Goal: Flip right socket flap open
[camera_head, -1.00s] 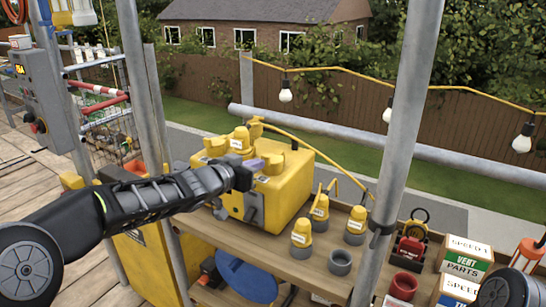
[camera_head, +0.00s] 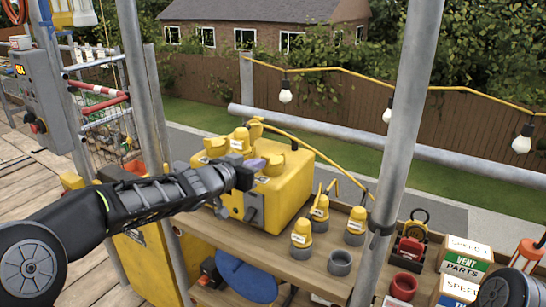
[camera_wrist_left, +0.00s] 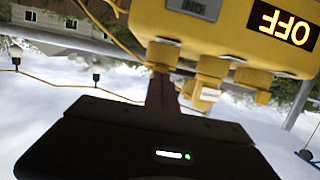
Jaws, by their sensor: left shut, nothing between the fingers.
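The yellow power box (camera_head: 283,188) stands on the wooden shelf with several yellow sockets on top. The right socket (camera_head: 274,164) lies just beyond my left fingertips; whether its flap is open cannot be told. My left gripper (camera_head: 256,164) is shut and empty, at the box's top front edge. In the left wrist view, the box (camera_wrist_left: 150,18) appears upside down with an "OFF" label, and my gripper's fingers (camera_wrist_left: 161,92) overlap or touch a yellow socket (camera_wrist_left: 165,54). Contact is unclear. My right gripper is out of view.
Yellow plugs (camera_head: 302,240) and a grey ring (camera_head: 340,262) stand on the shelf right of the box. A grey scaffold pole (camera_head: 398,130) rises farther right. A yellow cable (camera_head: 310,150) runs from behind the box.

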